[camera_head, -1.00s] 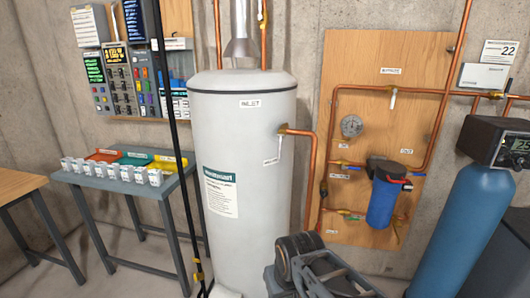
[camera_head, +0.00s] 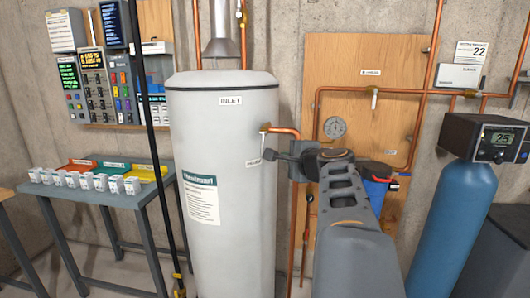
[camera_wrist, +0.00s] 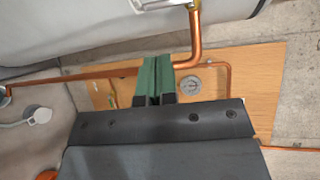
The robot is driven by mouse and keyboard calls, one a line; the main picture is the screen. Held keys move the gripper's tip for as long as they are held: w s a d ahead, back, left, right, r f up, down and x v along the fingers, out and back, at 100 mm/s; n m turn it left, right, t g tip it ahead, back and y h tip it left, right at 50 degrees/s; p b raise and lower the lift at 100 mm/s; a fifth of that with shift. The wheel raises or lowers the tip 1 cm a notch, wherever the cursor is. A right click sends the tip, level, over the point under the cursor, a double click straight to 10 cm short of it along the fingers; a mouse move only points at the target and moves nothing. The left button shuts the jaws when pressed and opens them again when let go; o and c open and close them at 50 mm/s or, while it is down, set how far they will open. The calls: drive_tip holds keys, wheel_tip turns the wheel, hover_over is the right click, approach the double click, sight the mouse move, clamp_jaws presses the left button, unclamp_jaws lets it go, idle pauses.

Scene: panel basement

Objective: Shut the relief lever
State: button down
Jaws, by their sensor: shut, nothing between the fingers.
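The relief valve (camera_head: 265,127) is a brass fitting on the right side of the white tank, where a copper pipe comes out. A white piece, which looks like the relief lever, hangs below it near a small label (camera_head: 254,163), partly hidden by my gripper. In the wrist view a pale lever-like part (camera_wrist: 150,4) is cut off at the top edge beside the brass fitting (camera_wrist: 195,5). My gripper (camera_head: 270,155) is just below and right of the valve, its tip beside the label. In the wrist view its green fingers (camera_wrist: 156,64) are shut and empty. I cannot tell whether they touch the lever.
The tank (camera_head: 220,240) stands left of my arm. Behind it is a wooden panel (camera_head: 350,50) with copper pipes, a gauge (camera_head: 335,127) and a blue filter (camera_head: 376,192). A blue cylinder (camera_head: 455,220) stands right. A bench (camera_head: 150,195) with bins is left.

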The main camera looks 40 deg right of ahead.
sight(263, 150)
drive_tip(key=p+x, duration=0.1)
drive_tip(key=x, duration=1.2)
drive_tip(key=shift+w+a+p, duration=0.1)
drive_tip(key=shift+w+p, duration=0.1)
drive_tip(key=shift+p, duration=0.2)
